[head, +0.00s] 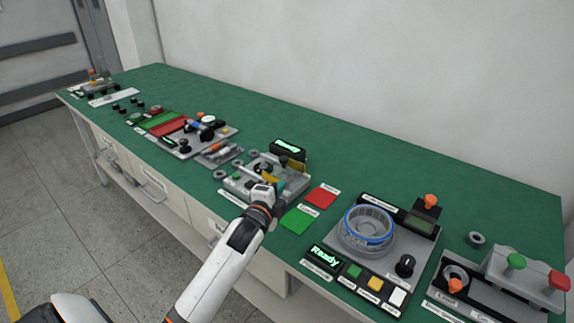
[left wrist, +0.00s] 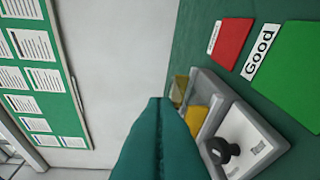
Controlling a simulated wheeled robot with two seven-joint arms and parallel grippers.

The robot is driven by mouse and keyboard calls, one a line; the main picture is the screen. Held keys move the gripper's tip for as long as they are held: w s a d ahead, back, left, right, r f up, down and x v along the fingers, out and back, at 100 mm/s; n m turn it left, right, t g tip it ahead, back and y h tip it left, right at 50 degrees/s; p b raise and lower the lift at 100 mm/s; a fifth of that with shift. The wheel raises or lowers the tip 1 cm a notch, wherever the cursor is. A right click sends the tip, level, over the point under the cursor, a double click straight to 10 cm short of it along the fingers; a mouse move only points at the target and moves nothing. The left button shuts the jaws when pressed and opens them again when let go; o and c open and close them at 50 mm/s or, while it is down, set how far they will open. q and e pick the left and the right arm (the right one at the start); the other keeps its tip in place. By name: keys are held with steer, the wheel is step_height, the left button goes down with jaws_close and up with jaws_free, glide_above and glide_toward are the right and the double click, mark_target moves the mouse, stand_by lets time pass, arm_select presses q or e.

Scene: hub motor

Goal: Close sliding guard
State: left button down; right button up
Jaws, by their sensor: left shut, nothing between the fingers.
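A grey test station (head: 292,185) stands on the green bench top, with a lit green display (head: 289,149) behind it. Yellow parts show on the station; I cannot tell for sure which one is the sliding guard or how far it is closed. My left gripper (head: 280,188) is at the station's front right part and hides some of it. In the left wrist view, the teal fingers (left wrist: 158,115) are shut with nothing between them. Beside them are a yellow part (left wrist: 195,120) and a black knob (left wrist: 222,151) on the grey station (left wrist: 212,85). My right gripper is out of view.
A red pad (head: 321,198) and a green pad (head: 300,218) lie right of the station. Further right is a device with a blue-rimmed ring (head: 368,230) and several buttons. Another fixture (head: 195,134) stands to the left. A wall runs behind the bench.

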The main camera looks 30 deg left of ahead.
mark_target(284, 176)
arm_select(q)
steer(key=x, duration=0.3)
steer(key=a+x, duration=0.1)
steer(key=x, duration=0.6)
steer(key=shift+s+a+p, duration=0.15)
steer(key=shift+a+p, duration=0.15)
steer(key=shift+a, duration=0.05)
steer(key=shift+w+a+f, duration=0.2)
steer(key=shift+w+a, duration=0.15)
steer(key=shift+a, duration=0.3)
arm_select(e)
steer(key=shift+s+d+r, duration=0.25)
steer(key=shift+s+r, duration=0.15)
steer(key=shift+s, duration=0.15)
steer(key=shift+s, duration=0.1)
